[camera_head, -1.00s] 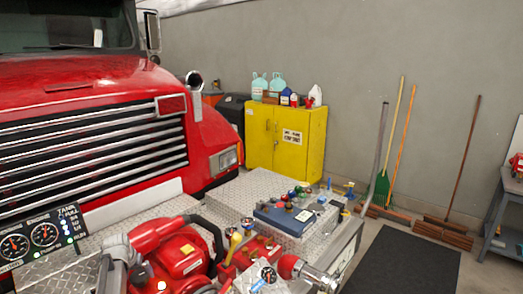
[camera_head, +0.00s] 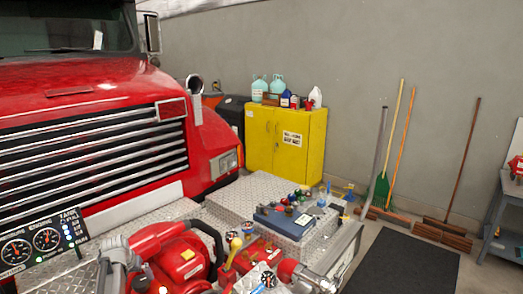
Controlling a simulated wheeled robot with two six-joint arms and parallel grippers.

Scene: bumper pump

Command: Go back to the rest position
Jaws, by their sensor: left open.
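The red pump (camera_head: 185,262) fills the lower middle of the view, with a red pipe ending in a grey fitting (camera_head: 115,250) at its left. A yellow-knobbed lever (camera_head: 235,244) stands beside it, and a silver outlet (camera_head: 310,277) points right. My left gripper is hard to make out among the pump parts at the bottom edge; its jaws hold nothing that I can see. My right gripper is not in view.
A gauge panel (camera_head: 43,240) stands at the lower left before the red truck (camera_head: 80,110). A blue case (camera_head: 282,222) with coloured fittings lies on the diamond-plate bumper (camera_head: 225,197). A yellow cabinet (camera_head: 285,150) stands behind. A black mat (camera_head: 405,265) leaves open floor at right.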

